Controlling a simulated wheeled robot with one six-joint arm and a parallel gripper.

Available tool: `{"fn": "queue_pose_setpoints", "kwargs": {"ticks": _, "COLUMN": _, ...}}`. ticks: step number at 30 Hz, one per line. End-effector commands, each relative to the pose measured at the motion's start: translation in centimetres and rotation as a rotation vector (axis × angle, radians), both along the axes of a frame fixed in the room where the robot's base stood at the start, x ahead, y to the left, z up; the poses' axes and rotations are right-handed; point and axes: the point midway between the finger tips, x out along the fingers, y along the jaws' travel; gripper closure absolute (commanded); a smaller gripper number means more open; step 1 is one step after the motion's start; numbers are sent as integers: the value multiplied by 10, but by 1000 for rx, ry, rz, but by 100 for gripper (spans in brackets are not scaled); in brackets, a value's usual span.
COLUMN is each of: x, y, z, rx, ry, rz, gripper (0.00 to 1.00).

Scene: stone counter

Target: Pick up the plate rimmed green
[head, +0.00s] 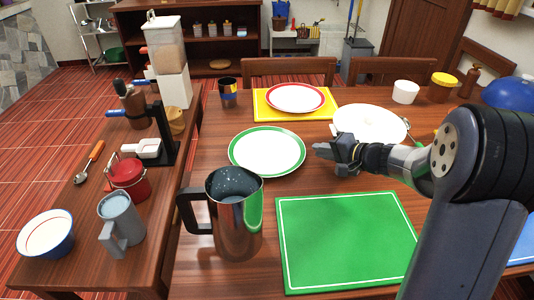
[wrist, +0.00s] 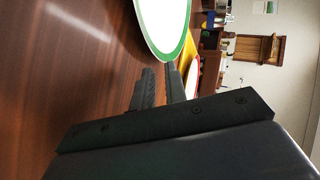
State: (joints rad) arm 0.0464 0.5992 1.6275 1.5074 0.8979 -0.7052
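The green-rimmed plate (head: 267,151) lies flat on the wooden table, left of my gripper (head: 317,150) in the head view. It is white inside and looks empty. In the wrist view the plate (wrist: 163,20) shows at the top, cut off by the frame edge, with its green rim just beyond the fingertips. My gripper (wrist: 159,69) has its two dark fingers a little apart, with a narrow empty gap between them. It appears low over the table beside the plate's right edge, apart from the rim.
A metal pitcher (head: 236,221) stands in front of the plate. A red-rimmed plate (head: 295,98) lies on a yellow mat (head: 262,107) behind. A green mat (head: 345,243) lies in front.

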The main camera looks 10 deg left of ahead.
Motion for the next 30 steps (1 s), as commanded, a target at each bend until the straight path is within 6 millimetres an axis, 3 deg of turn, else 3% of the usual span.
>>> {"fn": "queue_pose_setpoints", "kwargs": {"ticks": 5, "x": 5, "y": 8, "z": -4, "rx": 1, "ry": 0, "rz": 0, "gripper": 87}}
{"fn": "queue_pose_setpoints", "kwargs": {"ticks": 15, "x": 28, "y": 42, "z": -23, "rx": 0, "ry": 0, "rz": 0, "gripper": 87}}
{"fn": "queue_pose_setpoints", "kwargs": {"ticks": 21, "x": 28, "y": 42, "z": -23, "rx": 0, "ry": -1, "rz": -2, "gripper": 87}}
{"fn": "queue_pose_setpoints", "kwargs": {"ticks": 26, "x": 28, "y": 42, "z": -23, "rx": 0, "ry": -1, "rz": -2, "gripper": 99}}
{"fn": "queue_pose_setpoints", "kwargs": {"ticks": 30, "x": 28, "y": 42, "z": -23, "rx": 0, "ry": 0, "rz": -1, "gripper": 100}}
